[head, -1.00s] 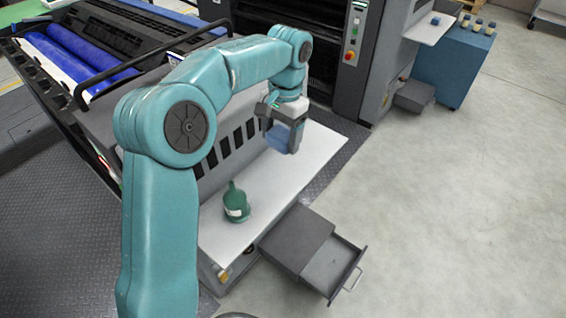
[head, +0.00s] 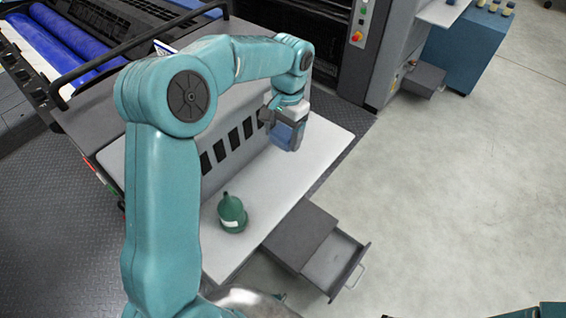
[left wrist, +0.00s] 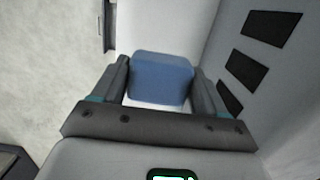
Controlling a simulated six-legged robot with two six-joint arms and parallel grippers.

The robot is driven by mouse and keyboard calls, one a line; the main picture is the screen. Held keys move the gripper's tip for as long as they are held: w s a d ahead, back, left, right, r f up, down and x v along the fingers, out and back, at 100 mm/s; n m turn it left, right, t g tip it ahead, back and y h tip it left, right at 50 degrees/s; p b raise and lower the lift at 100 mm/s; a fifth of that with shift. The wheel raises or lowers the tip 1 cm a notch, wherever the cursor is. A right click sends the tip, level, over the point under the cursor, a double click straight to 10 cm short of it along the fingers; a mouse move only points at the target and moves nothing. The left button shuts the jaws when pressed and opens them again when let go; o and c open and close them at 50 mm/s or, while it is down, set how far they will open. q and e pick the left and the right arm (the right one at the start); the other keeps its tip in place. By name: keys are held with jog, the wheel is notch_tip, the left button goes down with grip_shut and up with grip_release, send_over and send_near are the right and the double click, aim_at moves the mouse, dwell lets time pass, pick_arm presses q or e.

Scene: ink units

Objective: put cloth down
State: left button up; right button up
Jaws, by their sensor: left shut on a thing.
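The blue cloth (left wrist: 162,78) is a folded block between the two fingers of my left gripper (left wrist: 160,88) in the left wrist view. My left gripper (head: 286,138) is shut on the cloth in the head view too, where the cloth (head: 284,140) shows below the gripper body. The gripper points down over the far part of the white shelf (head: 262,190). I cannot tell whether the cloth touches the shelf. My right gripper is not clearly visible; only a teal part of mine shows at the bottom right of the head view.
A green bottle (head: 232,213) stands on the near part of the shelf. An open grey drawer (head: 333,266) sticks out at the shelf's front right. A slotted grey panel (head: 229,150) rises behind the shelf. The shelf between bottle and gripper is clear.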

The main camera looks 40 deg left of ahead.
pick_arm(q)
send_over(282, 173)
jog(key=f, duration=0.7)
jog(key=shift+w+d+f, duration=0.1)
jog(key=shift+w+f, duration=0.05)
jog(key=shift+w, duration=0.05)
jog(key=shift+s+d+f, duration=0.1)
jog(key=shift+s+f, duration=0.05)
jog(key=shift+f, duration=2.65)
jog(key=shift+w+f, duration=0.1)
jog(key=shift+w, duration=0.1)
jog(key=shift+f, duration=0.15)
jog(key=o, duration=0.9)
jog(key=r, duration=0.4)
jog(key=w+r, duration=0.1)
jog(key=r, duration=0.7)
jog(key=shift+w+r, duration=0.2)
jog(key=shift+r, duration=0.05)
